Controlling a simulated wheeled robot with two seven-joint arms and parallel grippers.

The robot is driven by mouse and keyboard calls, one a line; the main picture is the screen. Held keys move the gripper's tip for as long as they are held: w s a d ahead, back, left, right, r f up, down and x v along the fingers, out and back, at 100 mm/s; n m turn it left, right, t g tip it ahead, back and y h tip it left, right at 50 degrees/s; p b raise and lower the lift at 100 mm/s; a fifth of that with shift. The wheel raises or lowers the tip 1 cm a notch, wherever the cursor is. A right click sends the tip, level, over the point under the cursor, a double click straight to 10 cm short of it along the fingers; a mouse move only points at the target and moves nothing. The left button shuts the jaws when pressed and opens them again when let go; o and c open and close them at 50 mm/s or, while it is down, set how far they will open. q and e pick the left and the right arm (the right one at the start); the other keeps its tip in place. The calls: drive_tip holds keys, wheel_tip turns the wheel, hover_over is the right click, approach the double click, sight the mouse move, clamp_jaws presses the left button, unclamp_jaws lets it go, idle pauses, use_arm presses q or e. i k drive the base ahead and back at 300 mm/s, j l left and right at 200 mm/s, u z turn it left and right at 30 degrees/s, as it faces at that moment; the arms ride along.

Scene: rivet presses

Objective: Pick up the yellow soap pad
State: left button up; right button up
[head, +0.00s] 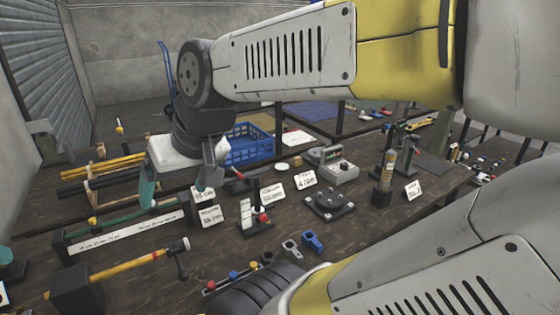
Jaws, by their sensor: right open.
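I cannot make out a yellow soap pad with certainty in the head view. My right gripper (176,188) hangs above the left part of the bench, pointing down. My right arm covers much of the upper middle of the view.
A blue crate (252,146) stands behind my right gripper. Yellow rods (100,168) lie at the left.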

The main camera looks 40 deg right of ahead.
sight(298, 161)
drive_tip(key=l+z, duration=1.2)
drive_tip(key=k+j, duration=0.05)
